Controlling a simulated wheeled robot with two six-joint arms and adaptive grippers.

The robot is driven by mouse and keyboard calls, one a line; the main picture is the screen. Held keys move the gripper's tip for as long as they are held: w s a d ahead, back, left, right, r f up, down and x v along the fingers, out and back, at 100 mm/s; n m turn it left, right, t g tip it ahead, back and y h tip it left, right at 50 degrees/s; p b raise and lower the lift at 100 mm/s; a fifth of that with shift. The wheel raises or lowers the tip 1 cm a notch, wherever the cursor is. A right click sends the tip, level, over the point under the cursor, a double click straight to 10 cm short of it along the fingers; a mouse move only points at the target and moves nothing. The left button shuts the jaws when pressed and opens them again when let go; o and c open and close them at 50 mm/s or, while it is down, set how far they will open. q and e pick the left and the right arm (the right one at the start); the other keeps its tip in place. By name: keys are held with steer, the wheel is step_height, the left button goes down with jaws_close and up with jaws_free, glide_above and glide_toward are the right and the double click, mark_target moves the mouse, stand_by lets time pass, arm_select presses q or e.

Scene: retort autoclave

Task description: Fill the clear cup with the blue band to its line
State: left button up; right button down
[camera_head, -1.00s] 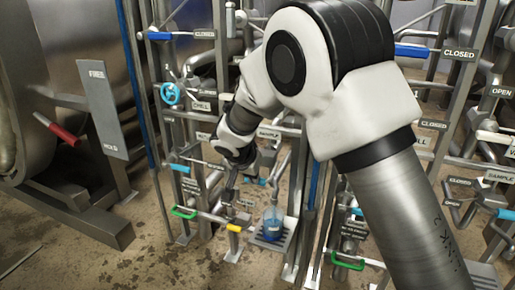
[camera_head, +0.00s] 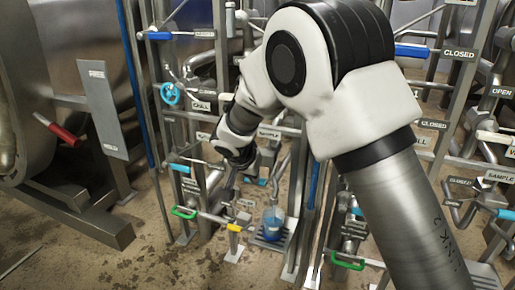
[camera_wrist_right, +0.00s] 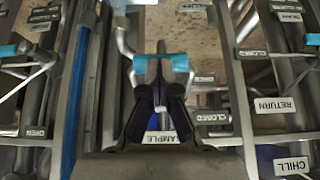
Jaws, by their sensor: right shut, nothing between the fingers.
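The clear cup with blue on it (camera_head: 272,222) stands upright on a grated stand under the sample piping in the head view. Its lower part looks blue; I cannot separate band from contents, and the line is too small to make out. My right gripper (camera_head: 229,182) is to the left of and above the cup, apart from it. In the wrist view the right gripper (camera_wrist_right: 160,92) is shut and empty, its tips close to a light-blue valve handle (camera_wrist_right: 181,63); contact is unclear. A "SAMPLE" label (camera_wrist_right: 160,138) lies behind the fingers. My left gripper is not in view.
The grated stand (camera_head: 288,240) sits low between steel posts. A green handle (camera_head: 184,212), a yellow-marked lever (camera_head: 235,228) and a blue handwheel (camera_head: 171,94) are close to the right arm. Open floor lies at the lower left.

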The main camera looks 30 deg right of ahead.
stand_by(0.9)
steer(key=p+v, duration=0.7)
steer(key=v, duration=0.6)
steer(key=shift+s+a+f+p, duration=0.2)
steer(key=shift+s+a+p, duration=0.05)
steer(key=shift+a+p, duration=0.05)
